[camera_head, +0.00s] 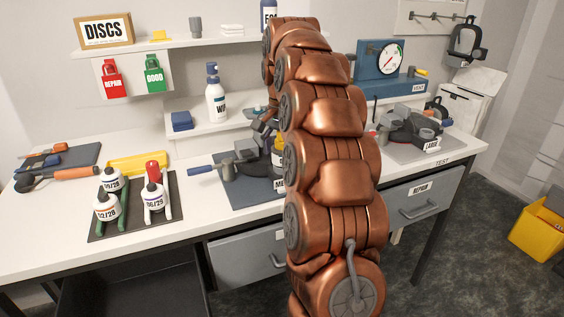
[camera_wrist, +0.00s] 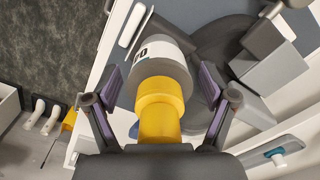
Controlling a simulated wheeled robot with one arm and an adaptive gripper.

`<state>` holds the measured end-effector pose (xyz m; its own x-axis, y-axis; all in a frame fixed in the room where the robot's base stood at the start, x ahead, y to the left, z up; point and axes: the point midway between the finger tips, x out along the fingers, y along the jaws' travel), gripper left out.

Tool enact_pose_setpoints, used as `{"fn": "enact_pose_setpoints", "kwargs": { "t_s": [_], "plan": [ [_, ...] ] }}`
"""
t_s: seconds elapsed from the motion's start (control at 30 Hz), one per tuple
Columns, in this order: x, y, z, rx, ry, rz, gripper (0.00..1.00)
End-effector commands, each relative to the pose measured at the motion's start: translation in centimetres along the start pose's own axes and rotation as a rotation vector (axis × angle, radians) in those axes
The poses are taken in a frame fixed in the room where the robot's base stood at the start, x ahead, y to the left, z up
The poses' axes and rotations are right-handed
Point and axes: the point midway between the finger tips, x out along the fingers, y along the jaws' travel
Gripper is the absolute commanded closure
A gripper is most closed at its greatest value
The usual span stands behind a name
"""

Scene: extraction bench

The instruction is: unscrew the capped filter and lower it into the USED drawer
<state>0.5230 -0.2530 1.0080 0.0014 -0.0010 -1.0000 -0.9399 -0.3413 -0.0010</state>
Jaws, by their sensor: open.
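The capped filter has a bright yellow cap (camera_wrist: 160,110) and a grey body with a white label (camera_wrist: 150,52) in the wrist view. My gripper (camera_wrist: 160,88) is open, with one purple-padded finger on each side of the filter and gaps between. In the head view a bit of yellow and dark filter (camera_head: 278,155) shows beside my arm above a dark mat; my arm hides the rest. A grey drawer front (camera_head: 245,258) sits below the bench at the left of my arm. Its label is mostly hidden, so I cannot read whether it says USED.
Another drawer (camera_head: 425,200) at the right is labelled REPAIR and looks shut. A spray bottle (camera_head: 215,95) stands on a low shelf. A clamp device (camera_head: 410,125) stands at the right.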

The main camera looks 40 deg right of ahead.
Motion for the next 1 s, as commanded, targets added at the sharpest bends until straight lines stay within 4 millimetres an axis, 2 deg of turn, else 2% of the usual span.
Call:
{"fn": "enact_pose_setpoints", "kwargs": {
  "t_s": [0.7, 0.83, 1.0],
  "plan": [
    [0.24, -0.01, -0.07, 0.729, -0.001, -0.001, 0.17],
    [0.20, 0.02, -0.03, 0.826, -0.001, 0.001, 0.17],
    [0.10, 0.04, 0.00, 0.864, -0.002, 0.002, 0.17]
  ]
}}
